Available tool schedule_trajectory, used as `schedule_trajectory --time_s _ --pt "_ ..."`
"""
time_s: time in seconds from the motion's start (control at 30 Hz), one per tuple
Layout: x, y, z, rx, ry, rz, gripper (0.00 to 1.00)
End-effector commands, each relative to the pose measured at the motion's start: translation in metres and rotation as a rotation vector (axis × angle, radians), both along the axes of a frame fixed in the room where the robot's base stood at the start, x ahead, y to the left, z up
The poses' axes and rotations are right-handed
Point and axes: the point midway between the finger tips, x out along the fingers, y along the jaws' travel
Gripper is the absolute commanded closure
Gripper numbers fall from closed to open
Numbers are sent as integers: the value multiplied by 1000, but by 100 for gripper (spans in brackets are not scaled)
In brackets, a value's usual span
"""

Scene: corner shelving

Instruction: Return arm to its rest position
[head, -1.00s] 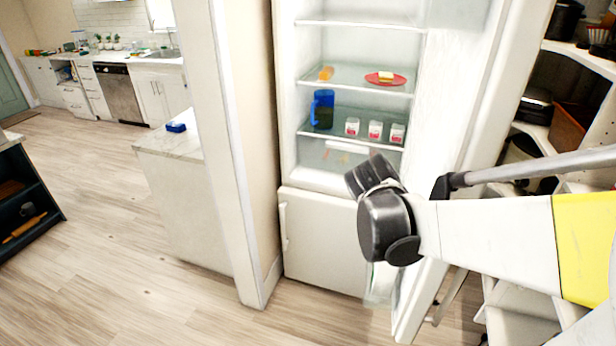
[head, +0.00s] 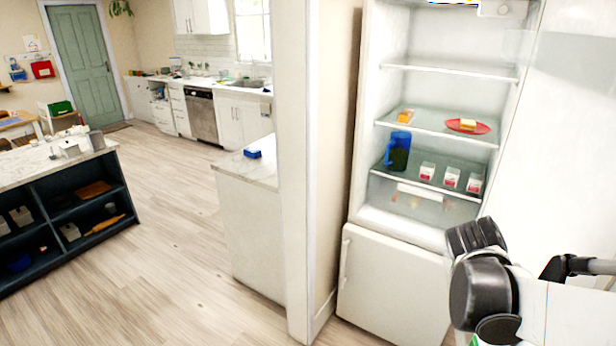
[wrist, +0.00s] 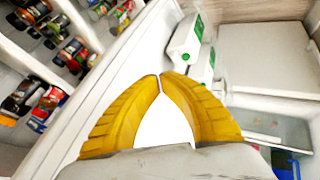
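My gripper (wrist: 160,78) shows in the wrist view as two yellow ribbed fingers. Their tips come together at the middle of the picture, with a white patch between the fingers behind the tips. I see no object pinched at the tips. In the head view my arm (head: 482,290), with dark round joints and a white link, reaches in from the lower right in front of the fridge. The gripper fingers cannot be made out there.
The fridge (head: 395,285) has its upper compartment open. On its shelves are a blue pitcher (head: 398,150), small cartons (head: 451,178) and a red plate (head: 467,127). White cartons with green marks (wrist: 186,42) lie close beyond my fingertips. Open floor (head: 180,240) lies to the left.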

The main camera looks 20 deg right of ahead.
Motion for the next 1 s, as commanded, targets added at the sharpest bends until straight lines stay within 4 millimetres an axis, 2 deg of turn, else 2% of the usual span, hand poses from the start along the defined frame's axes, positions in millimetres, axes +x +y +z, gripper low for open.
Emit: schedule_trajectory --time_s 0.03,0.2,0.33,0.5,0.57,0.67,0.77,0.8,0.9,1.0 --pt "0 8 13 0 0 5 100" --pt "-4 33 48 0 0 5 100" --pt "-6 48 66 1 0 4 100" --pt "-7 59 77 2 0 6 100" --pt "-3 66 72 14 -8 33 100" --pt "15 95 46 67 -39 165 100" --pt "41 146 8 148 -96 383 100" --pt "50 169 -5 180 -124 479 100" --pt "68 227 -32 251 -199 698 100" --pt "77 274 -48 299 -269 869 100"
